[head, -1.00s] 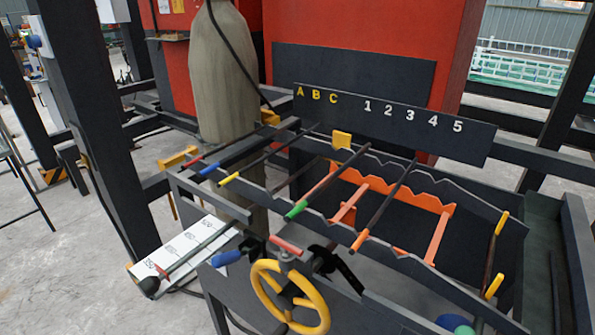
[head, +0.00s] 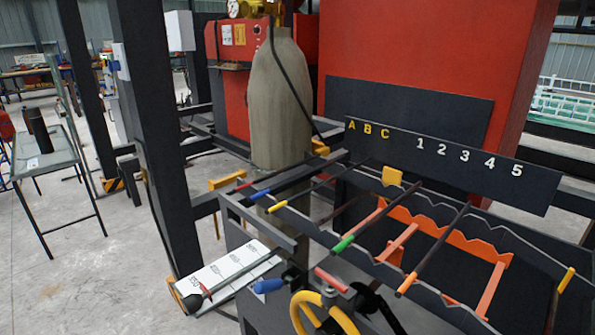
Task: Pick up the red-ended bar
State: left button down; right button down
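The red-ended bar (head: 243,186) lies at the far left of the rack, behind the blue-ended bar (head: 260,195). Its red tip points left. The rest of it is dark and hard to separate from the rack's frame. Neither of my grippers is in view.
Yellow-ended (head: 278,206), green-ended (head: 342,244) and orange-ended (head: 406,284) bars lie across the notched rack. A sign board (head: 460,165) with A B C and 1 to 5 stands behind. A yellow handwheel (head: 300,312) and a white scale board (head: 225,268) are in front. A table (head: 50,163) stands left.

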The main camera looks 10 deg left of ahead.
aim_at(282, 171)
jog(key=u, duration=0.85)
jog(key=k, duration=1.15)
jog(key=u, duration=1.2)
jog(key=i, duration=0.65)
jog(key=z, duration=0.3)
jog(key=i, duration=2)
jog(key=z, duration=1.8)
jog(key=i, duration=1.05)
jog(key=z, duration=2.35)
